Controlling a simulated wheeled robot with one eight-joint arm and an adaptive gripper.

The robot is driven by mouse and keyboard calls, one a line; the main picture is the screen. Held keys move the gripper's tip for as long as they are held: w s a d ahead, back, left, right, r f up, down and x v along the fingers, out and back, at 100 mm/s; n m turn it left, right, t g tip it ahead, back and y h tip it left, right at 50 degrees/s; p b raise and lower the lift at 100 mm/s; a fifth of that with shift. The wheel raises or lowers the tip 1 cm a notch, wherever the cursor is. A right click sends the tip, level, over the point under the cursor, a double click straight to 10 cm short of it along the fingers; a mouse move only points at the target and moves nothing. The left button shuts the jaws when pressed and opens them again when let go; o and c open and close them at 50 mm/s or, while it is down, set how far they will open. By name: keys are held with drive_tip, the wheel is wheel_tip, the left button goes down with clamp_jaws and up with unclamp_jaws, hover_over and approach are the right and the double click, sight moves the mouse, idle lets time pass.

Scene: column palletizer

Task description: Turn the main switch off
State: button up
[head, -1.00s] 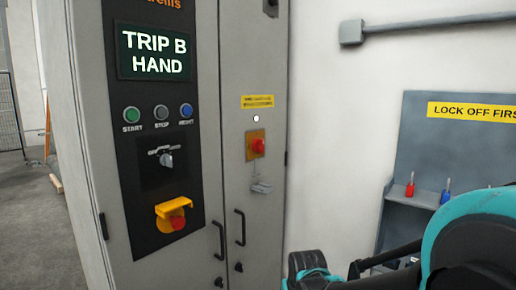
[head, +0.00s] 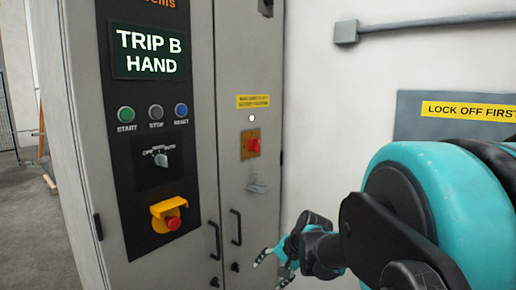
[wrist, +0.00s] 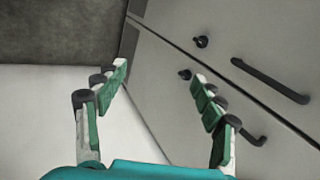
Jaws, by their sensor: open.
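The main switch (head: 254,145) is a red rotary handle on a yellow plate, on the right-hand door of the grey cabinet, under a yellow label (head: 253,102). A grey tag or padlock-like piece (head: 258,187) hangs just below it. My gripper (head: 273,262) is low and to the right of the cabinet front in the head view, below the switch and apart from it. In the wrist view my gripper (wrist: 160,100) is open with nothing between its fingers. The switch does not show in the wrist view.
The left panel holds a TRIP B HAND display (head: 149,52), three buttons (head: 154,112), a selector (head: 161,160) and a yellow-shrouded red button (head: 170,217). Two black door handles (head: 236,227) stick out low down. A LOCK OFF FIRST board (head: 410,105) is on the right wall.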

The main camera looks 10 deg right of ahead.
drive_tip(key=w+r+m+t+y, duration=0.2)
drive_tip(key=w+r+m+y, duration=0.1)
drive_tip(key=w+r+m, duration=0.5)
drive_tip(key=m+t+y, duration=0.5)
drive_tip(key=m+t, duration=0.2)
drive_tip(key=m, duration=0.4)
approach(259, 147)
drive_tip(key=x, duration=1)
drive_tip(key=shift+a, duration=0.1)
drive_tip(key=c, duration=1.2)
